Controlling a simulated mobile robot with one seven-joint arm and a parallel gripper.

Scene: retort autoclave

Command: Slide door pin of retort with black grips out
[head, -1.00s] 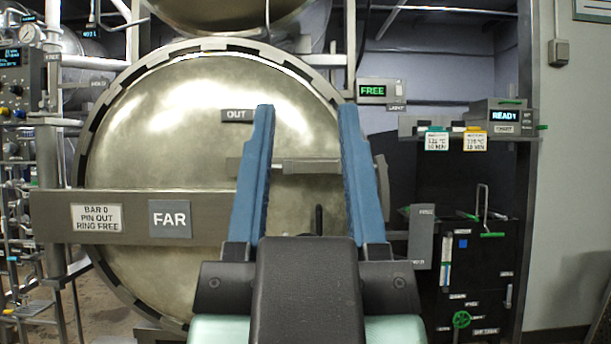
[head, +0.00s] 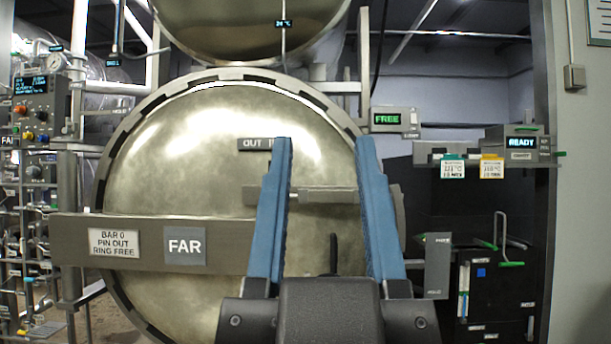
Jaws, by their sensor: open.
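The retort door (head: 215,190) is a large round polished metal disc filling the middle of the head view. A grey horizontal slide bar (head: 325,195), apparently the door pin, crosses its right half below a dark label (head: 256,144) whose visible text starts with "OUT". A dark upright grip (head: 333,255) shows low between my fingers; I cannot tell which part it belongs to. My gripper (head: 324,140) has two blue fingers spread wide in front of the door. They overlap parts of the bar and label in the picture, and nothing is held between them.
A grey beam (head: 70,240) with "BAR 0 PIN OUT RING FREE" and "FAR" plates crosses the door's left side. A green "FREE" display (head: 388,119) is at upper right. A shelf (head: 430,160) with a "READY" box (head: 520,141) stands right. Pipes and a control panel (head: 35,95) stand left.

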